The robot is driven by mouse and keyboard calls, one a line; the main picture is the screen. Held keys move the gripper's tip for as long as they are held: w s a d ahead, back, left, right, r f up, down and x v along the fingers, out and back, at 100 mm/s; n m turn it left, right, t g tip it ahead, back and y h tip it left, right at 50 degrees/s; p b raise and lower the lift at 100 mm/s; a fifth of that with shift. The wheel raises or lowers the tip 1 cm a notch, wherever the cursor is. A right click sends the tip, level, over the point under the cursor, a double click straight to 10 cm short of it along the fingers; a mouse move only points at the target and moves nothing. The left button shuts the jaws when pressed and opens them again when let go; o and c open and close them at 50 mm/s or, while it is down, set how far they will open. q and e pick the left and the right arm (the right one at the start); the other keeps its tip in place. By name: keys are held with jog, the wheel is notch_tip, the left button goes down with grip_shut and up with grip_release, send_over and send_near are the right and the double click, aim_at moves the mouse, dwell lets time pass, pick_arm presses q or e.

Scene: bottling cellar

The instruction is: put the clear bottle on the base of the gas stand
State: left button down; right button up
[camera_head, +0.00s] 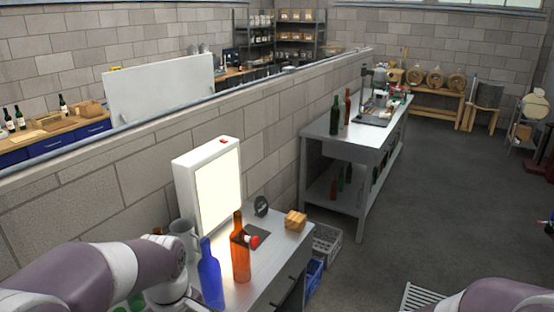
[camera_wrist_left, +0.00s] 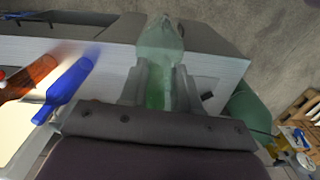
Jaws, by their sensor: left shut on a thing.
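My left gripper (camera_wrist_left: 160,82) is shut on the clear bottle (camera_wrist_left: 160,45), a pale, greenish see-through bottle between its two fingers in the left wrist view. Its lower part is hidden by the gripper. In the head view my left arm comes in at the lower left and the gripper itself does not show. On the far bench stands an upright apparatus (camera_head: 366,80) beside a dark flat plate (camera_head: 371,121); I cannot tell whether this is the gas stand. My right gripper is out of view; only an arm link shows at the lower right.
The near table (camera_head: 268,278) holds a blue bottle (camera_head: 211,277), an orange bottle (camera_head: 240,258), a lit panel (camera_head: 214,188), a grey jug (camera_head: 184,231) and a wooden block (camera_head: 295,219). The far bench (camera_head: 340,143) carries a green bottle (camera_head: 335,115) and a brown bottle (camera_head: 347,107). Open floor lies right.

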pick_arm(q)
jog(key=w+f+m, duration=0.4)
jog(key=f+m, duration=0.1)
jog(key=f, duration=0.5)
jog(key=w+a+f+m, duration=0.1)
jog(key=w+f+m, duration=0.3)
jog(key=f, duration=0.6)
jog(key=shift+w+a+f+m+b, duration=0.3)
jog(key=shift+w+m+b, duration=0.1)
jog(key=shift+m, duration=0.7)
